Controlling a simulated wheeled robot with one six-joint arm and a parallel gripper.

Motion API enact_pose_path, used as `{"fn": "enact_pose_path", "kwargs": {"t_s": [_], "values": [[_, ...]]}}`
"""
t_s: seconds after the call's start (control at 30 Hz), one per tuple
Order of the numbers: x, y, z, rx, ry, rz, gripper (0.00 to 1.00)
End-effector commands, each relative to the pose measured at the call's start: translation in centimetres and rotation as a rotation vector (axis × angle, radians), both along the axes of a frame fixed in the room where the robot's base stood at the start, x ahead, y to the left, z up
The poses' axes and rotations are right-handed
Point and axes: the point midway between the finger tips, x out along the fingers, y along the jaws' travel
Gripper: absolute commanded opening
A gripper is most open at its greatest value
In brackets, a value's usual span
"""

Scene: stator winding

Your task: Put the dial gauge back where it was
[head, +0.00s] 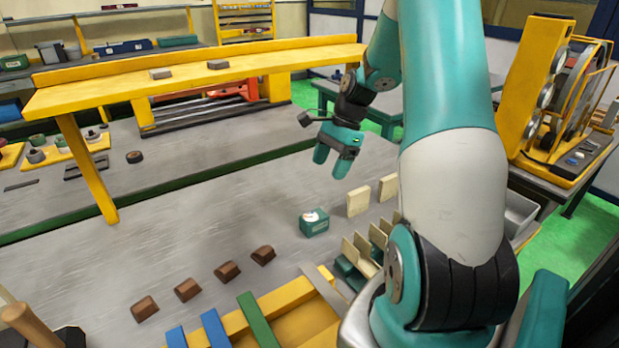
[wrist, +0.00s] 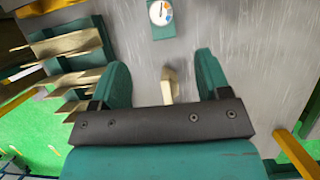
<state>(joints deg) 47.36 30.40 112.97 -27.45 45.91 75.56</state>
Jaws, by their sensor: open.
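The dial gauge (head: 314,222) is a small teal block with a round white dial. It stands on the grey bench top, left of two upright cream plates. In the wrist view the dial gauge (wrist: 161,17) is at the top middle, ahead of the fingertips and apart from them. My gripper (head: 332,165) is in the air above the bench, beyond the gauge in the head view. In the wrist view my gripper (wrist: 162,75) has its two teal fingers spread, with nothing held between them. A cream piece lies below, seen between the fingers.
Cream plates (head: 358,201) stand near the gauge, with a teal rack of cream plates (head: 360,250) closer in. Several brown blocks (head: 188,290) lie in a row to the left. A yellow raised beam (head: 200,72) spans the back. The bench middle is clear.

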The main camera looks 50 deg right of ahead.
Motion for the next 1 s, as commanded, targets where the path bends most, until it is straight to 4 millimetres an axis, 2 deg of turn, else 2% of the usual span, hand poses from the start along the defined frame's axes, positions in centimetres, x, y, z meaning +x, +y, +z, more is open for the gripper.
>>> {"fn": "enact_pose_path", "kwargs": {"t_s": [0.07,0.13,0.17,0.23,0.27,0.37,0.4,0.47,0.5,0.6,0.7,0.8,0.9,1.0], "values": [[0.0,0.0,0.2,-0.001,-0.001,0.004,0.70],[0.3,0.9,0.7,-0.008,-0.015,0.046,0.70],[0.6,1.8,1.0,-0.014,-0.027,0.084,0.70],[1.3,4.9,2.5,-0.034,-0.074,0.233,0.70],[1.6,6.8,3.2,-0.045,-0.102,0.320,0.70],[1.3,14.7,6.2,-0.086,-0.227,0.702,0.70],[0.6,18.1,7.4,-0.100,-0.286,0.876,0.70],[-1.3,22.8,8.8,-0.116,-0.377,1.137,0.70],[-2.8,25.6,9.6,-0.122,-0.437,1.305,0.70],[-7.3,31.0,10.9,-0.132,-0.584,1.685,0.70],[-11.3,34.2,11.6,-0.131,-0.707,1.978,0.70],[-14.1,35.7,11.8,-0.127,-0.792,2.166,0.70],[-15.4,36.3,11.8,-0.124,-0.834,2.257,0.70],[-15.7,36.4,11.8,-0.121,-0.844,2.279,0.70]]}}
